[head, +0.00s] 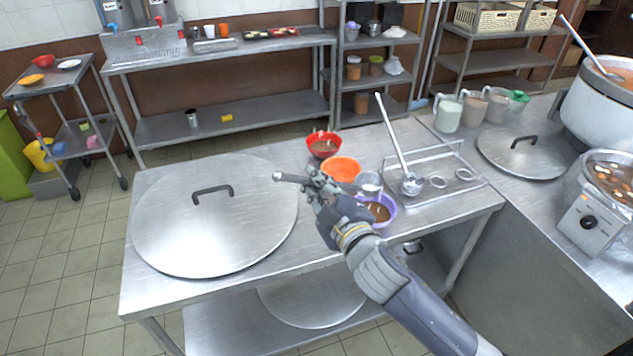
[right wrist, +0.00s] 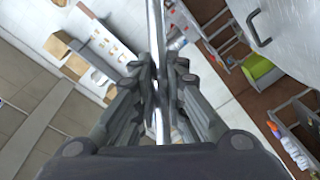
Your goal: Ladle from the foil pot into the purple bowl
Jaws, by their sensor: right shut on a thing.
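My right gripper (head: 322,187) is shut on a steel ladle's handle (head: 290,177); in the right wrist view the rod (right wrist: 156,60) runs between the closed fingers. The ladle's steel cup (head: 370,184) appears just right of the gripper, over or beside the purple bowl (head: 390,211); its exact height and contents are unclear. The purple bowl stands on the steel table with brown contents, partly covered by my gripper. A pot with a shiny, foil-like rim (head: 617,157), holding brown liquid with pale pieces, stands at the right edge. My left gripper is not in view.
A red bowl (head: 323,145) and an orange bowl (head: 342,170) stand behind the purple one. A second ladle (head: 393,135) stands in a wire rack (head: 450,180). A large lid (head: 215,220) covers the table's left. A bigger pot (head: 590,108) and several jugs stand at right.

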